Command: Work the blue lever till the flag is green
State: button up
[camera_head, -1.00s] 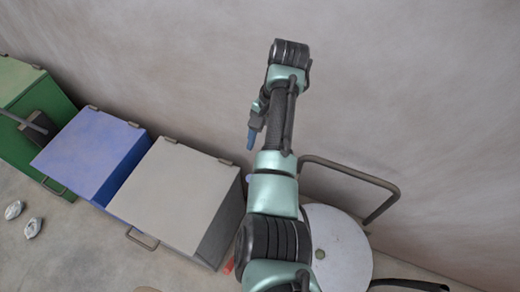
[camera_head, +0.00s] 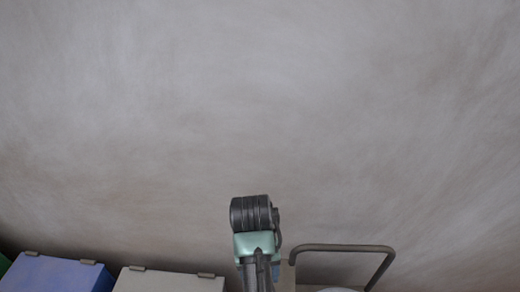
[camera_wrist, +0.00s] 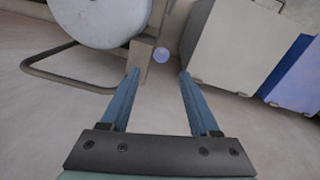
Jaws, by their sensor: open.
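My gripper (camera_wrist: 159,74) shows in the wrist view with its two blue fingers apart and nothing between them. A small round pale-violet knob (camera_wrist: 161,54) lies just beyond the fingertips, apart from them, beside a narrow tan panel (camera_wrist: 139,64). I cannot tell whether this knob belongs to the blue lever; no lever arm shows clearly. No flag can be made out in either view.
In the wrist view a white round drum (camera_wrist: 97,18) and a bent metal rail (camera_wrist: 62,72) are at upper left. A pale grey lidded box (camera_wrist: 232,45) and a blue box (camera_wrist: 297,80) stand at right. A bare wall (camera_head: 260,100) fills most of the head view.

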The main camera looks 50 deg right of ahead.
jog(key=f, duration=0.5)
jog(key=f+p, duration=0.1)
jog(key=f, duration=0.4)
jog(key=shift+s+d+f, duration=0.15)
jog(key=shift+d, duration=0.05)
grip_shut()
dwell(1.0)
